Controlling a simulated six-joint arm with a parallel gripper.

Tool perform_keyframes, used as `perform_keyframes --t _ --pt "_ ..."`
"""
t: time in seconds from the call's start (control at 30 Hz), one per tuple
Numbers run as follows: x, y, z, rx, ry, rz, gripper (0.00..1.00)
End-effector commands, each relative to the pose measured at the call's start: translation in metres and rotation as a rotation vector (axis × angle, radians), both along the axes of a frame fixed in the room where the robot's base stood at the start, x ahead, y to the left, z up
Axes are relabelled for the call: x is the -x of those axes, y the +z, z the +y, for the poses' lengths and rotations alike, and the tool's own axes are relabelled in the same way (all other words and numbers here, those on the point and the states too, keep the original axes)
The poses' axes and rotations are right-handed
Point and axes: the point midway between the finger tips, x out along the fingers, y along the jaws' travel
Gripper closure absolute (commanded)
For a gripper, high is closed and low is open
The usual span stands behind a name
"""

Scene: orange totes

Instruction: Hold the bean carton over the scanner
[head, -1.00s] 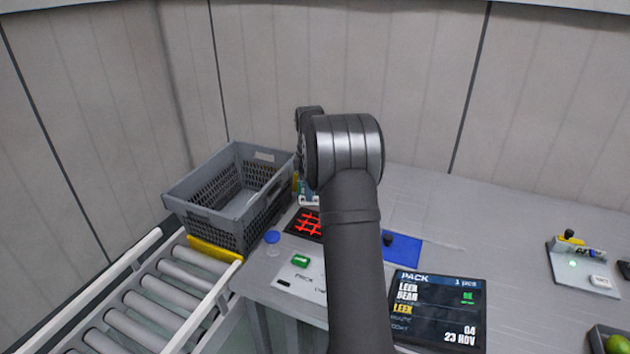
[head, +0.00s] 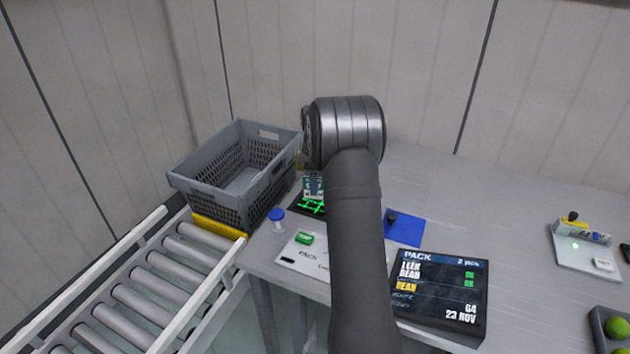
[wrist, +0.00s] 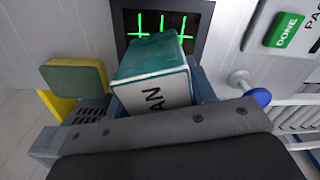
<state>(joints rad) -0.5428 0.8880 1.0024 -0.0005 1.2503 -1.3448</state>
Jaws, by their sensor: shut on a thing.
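My gripper (wrist: 157,92) is shut on the bean carton (wrist: 150,92), a white and teal box with "AN" legible on its side. In the wrist view the carton is tilted in the picture and overlaps the near edge of the scanner (wrist: 192,45), a dark plate with lit green lines. In the head view the carton (head: 313,186) shows in part above the scanner (head: 312,207), beside my arm. The gripper's fingers are hidden there behind my arm. The gap between carton and scanner is hard to judge.
A grey crate (head: 205,183) stands left, by a roller conveyor (head: 150,290). A blue-topped post (head: 277,214) and a green DONE button (head: 304,238) are near the scanner. A screen (head: 438,300) reads PACK, with BEAN highlighted. A green-and-yellow block (wrist: 75,75) lies left in the wrist view.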

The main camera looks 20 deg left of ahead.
Motion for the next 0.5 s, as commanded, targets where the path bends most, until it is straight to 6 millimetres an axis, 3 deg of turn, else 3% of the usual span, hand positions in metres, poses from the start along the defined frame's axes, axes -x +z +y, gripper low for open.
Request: perform_keyframes --t 0.5 --pt "0.000 0.043 0.000 0.000 0.000 -0.001 0.81"
